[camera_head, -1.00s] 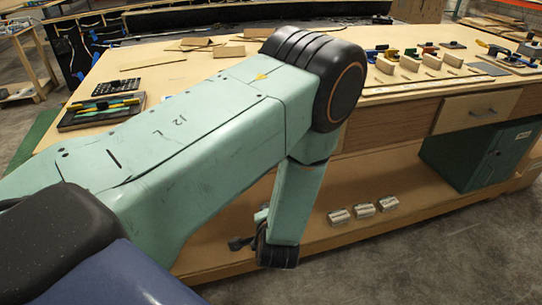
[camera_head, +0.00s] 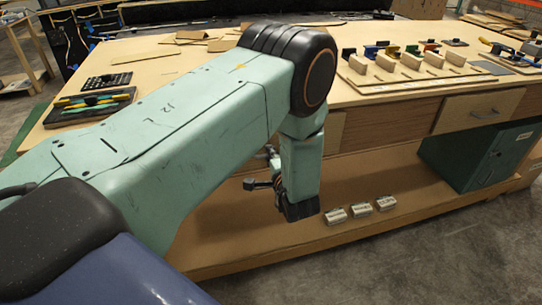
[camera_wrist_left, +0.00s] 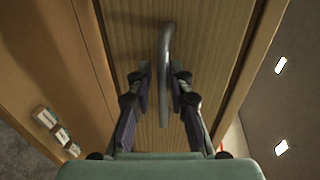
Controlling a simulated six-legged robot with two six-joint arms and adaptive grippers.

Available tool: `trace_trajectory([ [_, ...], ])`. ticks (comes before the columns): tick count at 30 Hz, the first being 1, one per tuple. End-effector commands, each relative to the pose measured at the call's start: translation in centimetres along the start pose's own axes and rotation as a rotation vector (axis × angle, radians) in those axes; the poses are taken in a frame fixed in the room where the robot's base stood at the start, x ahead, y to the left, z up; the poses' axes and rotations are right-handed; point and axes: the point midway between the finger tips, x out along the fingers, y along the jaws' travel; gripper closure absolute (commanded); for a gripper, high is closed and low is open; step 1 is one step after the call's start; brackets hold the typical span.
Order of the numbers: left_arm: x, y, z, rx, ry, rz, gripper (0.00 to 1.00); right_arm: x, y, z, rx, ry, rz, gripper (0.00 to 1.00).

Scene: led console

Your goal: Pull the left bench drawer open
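The left bench drawer (camera_head: 334,131) is under the bench top in the head view, mostly hidden behind my left arm; only a strip of its pale front shows. In the left wrist view its wooden front (camera_wrist_left: 215,50) fills the middle, with a curved grey bar handle (camera_wrist_left: 165,50) on it. My left gripper (camera_wrist_left: 163,72) is open, with one finger on each side of the handle and gaps visible between. In the head view my left gripper (camera_head: 266,170) is partly hidden behind the forearm. My right gripper is not in view.
A second drawer (camera_head: 475,109) with a handle sits further right, above a green cabinet (camera_head: 482,154). Several small pale blocks (camera_head: 360,210) lie on the lower shelf. Coloured parts on a wooden rack (camera_head: 405,65) and a tool tray (camera_head: 90,105) rest on the bench top.

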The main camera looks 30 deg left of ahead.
Motion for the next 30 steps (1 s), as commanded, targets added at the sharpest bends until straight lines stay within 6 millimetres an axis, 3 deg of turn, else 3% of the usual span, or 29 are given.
trace_trajectory([
  [11, 0.95, -0.06, -0.32, 0.0, 0.002, 0.0, 0.8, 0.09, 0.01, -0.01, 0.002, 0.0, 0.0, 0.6],
  [19, 0.91, -0.05, -0.38, 0.0, 0.002, 0.0, 1.0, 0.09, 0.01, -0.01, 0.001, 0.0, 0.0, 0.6],
  [30, 0.88, -0.13, -0.53, 0.0, 0.007, -0.002, 1.0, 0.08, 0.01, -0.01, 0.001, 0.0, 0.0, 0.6],
])
